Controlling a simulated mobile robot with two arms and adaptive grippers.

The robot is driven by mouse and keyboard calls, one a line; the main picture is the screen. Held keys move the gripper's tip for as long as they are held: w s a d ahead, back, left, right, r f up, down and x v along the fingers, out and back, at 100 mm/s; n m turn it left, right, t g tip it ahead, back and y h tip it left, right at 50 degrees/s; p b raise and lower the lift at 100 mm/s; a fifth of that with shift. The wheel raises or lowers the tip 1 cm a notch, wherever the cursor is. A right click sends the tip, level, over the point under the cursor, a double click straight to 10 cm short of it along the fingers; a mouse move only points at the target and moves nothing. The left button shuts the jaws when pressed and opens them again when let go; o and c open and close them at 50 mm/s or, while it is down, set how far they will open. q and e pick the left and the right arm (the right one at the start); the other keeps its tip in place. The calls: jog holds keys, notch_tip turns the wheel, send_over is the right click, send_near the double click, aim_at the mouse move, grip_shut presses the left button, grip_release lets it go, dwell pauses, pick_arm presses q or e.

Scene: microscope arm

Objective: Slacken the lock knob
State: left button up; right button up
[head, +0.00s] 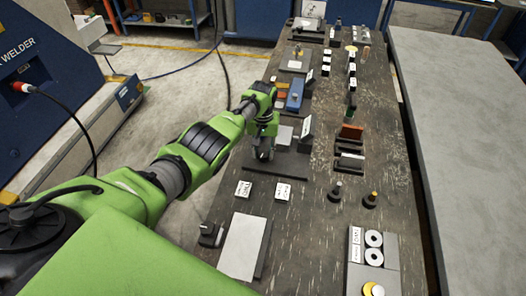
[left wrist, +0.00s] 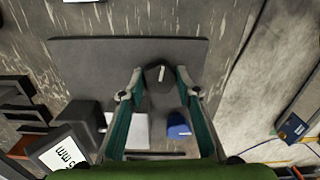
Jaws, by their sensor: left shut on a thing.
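The lock knob (left wrist: 158,76) is a dark, faceted knob with a pale line on top, in the upper middle of the left wrist view. My left gripper (left wrist: 158,82) has its two teal-sided fingers around it, one fingertip at each side. The gripper is shut on the knob. The knob is above a dark grey base plate (left wrist: 90,50). In the head view my left gripper (head: 263,154) points down over the same dark plate on the bench, and its fingers largely hide the knob. My right gripper is in neither view.
A blue part (left wrist: 178,125) and a dark block (left wrist: 84,120) are close to the fingers. A small upright sign (head: 306,128) stands right of the gripper. White cards (head: 243,188) lie in front. The bench (head: 320,225) holds several other fixtures, with bare patches between.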

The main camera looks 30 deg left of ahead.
aim_at(263, 153)
pick_arm(q)
jog(key=shift+w+r, duration=0.1)
jog(key=o, duration=1.1)
notch_tip(263, 153, up, 12)
dwell(0.5)
